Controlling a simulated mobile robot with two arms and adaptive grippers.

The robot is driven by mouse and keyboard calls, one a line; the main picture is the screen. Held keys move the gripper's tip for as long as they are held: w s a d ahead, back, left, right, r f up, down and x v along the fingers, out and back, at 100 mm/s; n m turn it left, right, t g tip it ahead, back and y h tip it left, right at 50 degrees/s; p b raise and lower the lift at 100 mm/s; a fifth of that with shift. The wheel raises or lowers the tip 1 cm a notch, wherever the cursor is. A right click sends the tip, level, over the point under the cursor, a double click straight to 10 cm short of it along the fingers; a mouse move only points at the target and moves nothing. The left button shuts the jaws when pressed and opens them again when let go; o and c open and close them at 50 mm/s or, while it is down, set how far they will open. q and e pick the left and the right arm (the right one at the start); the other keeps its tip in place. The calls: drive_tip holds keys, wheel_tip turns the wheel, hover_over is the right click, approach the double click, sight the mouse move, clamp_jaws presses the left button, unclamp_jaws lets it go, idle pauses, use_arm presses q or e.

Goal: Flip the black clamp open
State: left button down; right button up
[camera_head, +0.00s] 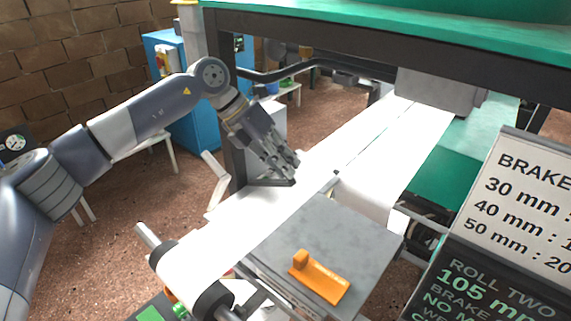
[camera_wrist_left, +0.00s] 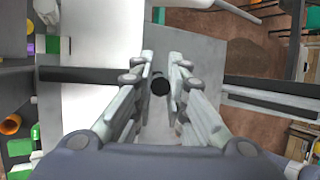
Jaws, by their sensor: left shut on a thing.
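The black clamp (camera_head: 272,182) is a dark bar lying low at the left edge of the white paper web (camera_head: 270,208), right under my left gripper. My left gripper (camera_head: 291,170) comes down from the upper left with its fingers close to the bar. In the left wrist view, a round black end of the clamp (camera_wrist_left: 160,85) sits between the two fingers, and my left gripper (camera_wrist_left: 161,68) is closed on it. The fingers hide part of the clamp in the head view. My right gripper is not in view.
A grey plate (camera_head: 335,235) with an orange tool (camera_head: 319,277) stands in front of the web. A paper roll (camera_head: 190,275) is at the lower left. A dark beam (camera_head: 300,35) with a green top runs overhead. Sign boards (camera_head: 525,190) stand at the right.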

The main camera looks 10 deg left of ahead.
use_arm(q)
drive_tip(key=c, duration=1.6)
unclamp_jaws()
drive_tip(key=v, duration=0.7)
drive_tip(key=shift+a+r, duration=0.2)
drive_tip(key=shift+r, duration=0.05)
